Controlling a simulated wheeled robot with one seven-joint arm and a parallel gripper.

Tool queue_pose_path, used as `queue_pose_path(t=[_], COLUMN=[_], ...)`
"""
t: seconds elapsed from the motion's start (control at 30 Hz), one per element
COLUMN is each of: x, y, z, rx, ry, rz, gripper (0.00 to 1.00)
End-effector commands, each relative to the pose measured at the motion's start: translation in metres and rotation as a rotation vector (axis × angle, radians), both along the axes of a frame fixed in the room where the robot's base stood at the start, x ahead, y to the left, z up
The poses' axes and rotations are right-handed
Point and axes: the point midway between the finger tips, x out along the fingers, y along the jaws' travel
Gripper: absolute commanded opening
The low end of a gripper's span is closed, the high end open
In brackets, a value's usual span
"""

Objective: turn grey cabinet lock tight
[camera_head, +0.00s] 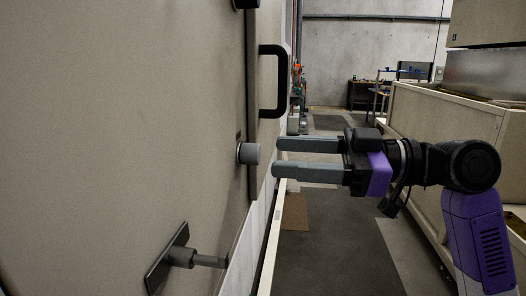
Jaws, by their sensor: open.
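The grey cabinet lock (249,154) is a short round grey knob standing out from the beige cabinet front (110,120), near the edge of the door panel. My gripper (274,157) points left toward the cabinet. Its two grey fingers are parallel and apart, one above the other in the picture, with nothing between them. The fingertips are just right of the lock in the picture; a gap shows between them and the knob. I cannot tell the exact depth between them. How far the lock is turned does not show.
A black pull handle (283,80) is above the lock. A lever on a dark plate (180,258) sticks out at the lower left. A beige crate-like unit (440,135) stands on the right. The floor aisle (335,240) between is clear, with shelves at the back.

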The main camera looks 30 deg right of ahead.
Motion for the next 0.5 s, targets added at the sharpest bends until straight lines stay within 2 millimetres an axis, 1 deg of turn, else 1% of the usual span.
queue_pose_path(t=[0.03, 0.23, 0.33, 0.5], x=[0.005, 0.021, 0.026, 0.028], y=[0.008, 0.029, 0.035, 0.038], z=[0.001, 0.001, 0.001, 0.0], rx=[0.0, 0.001, 0.001, 0.002], ry=[0.001, 0.002, 0.001, 0.0], rz=[0.003, 0.001, -0.001, -0.002], gripper=[0.52, 0.52, 0.52, 0.52])
